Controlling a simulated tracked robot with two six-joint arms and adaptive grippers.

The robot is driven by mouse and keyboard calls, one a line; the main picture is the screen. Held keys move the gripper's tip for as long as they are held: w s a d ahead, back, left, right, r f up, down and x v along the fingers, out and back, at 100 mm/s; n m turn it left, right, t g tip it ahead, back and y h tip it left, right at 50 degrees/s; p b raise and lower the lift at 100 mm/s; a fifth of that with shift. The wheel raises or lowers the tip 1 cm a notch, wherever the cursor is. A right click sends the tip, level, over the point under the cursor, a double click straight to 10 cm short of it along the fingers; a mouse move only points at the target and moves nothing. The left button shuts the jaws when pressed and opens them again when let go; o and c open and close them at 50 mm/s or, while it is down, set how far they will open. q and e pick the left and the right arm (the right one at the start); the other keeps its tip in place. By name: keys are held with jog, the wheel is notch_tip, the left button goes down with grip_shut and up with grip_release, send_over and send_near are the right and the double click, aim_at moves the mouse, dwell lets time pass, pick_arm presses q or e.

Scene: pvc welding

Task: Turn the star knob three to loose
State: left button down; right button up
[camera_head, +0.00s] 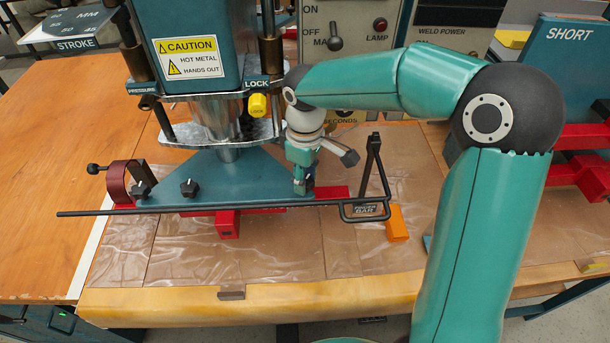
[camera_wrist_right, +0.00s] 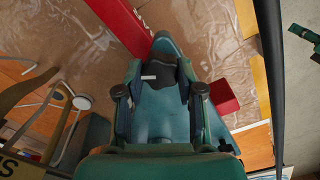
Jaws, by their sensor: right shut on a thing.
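A teal base plate (camera_head: 225,182) of the welding press carries two black star knobs in the head view, one at its left end (camera_head: 140,191) and one left of the middle (camera_head: 189,187). My right gripper (camera_head: 302,184) points down at the plate's right end and hides most of what it holds there. In the right wrist view, my right gripper (camera_wrist_right: 160,76) is shut on a dark star knob (camera_wrist_right: 166,84) on the teal plate. The knob's number cannot be read. My left gripper is not in view.
A long black bar (camera_head: 200,211) with a loop runs along the plate's front. A black upright (camera_head: 373,165) and an orange block (camera_head: 397,223) stand to the right. A yellow lock knob (camera_head: 258,105) sits above. The front of the film-covered table (camera_head: 290,255) is mostly clear.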

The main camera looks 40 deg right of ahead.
jog(key=n+p, duration=0.1)
jog(key=n, duration=0.5)
jog(key=shift+w+r, duration=0.1)
jog(key=shift+n, duration=0.3)
dwell(0.3)
jog(key=o, duration=1.2)
jog(key=shift+c, duration=0.2)
notch_tip(320, 180, up, 12)
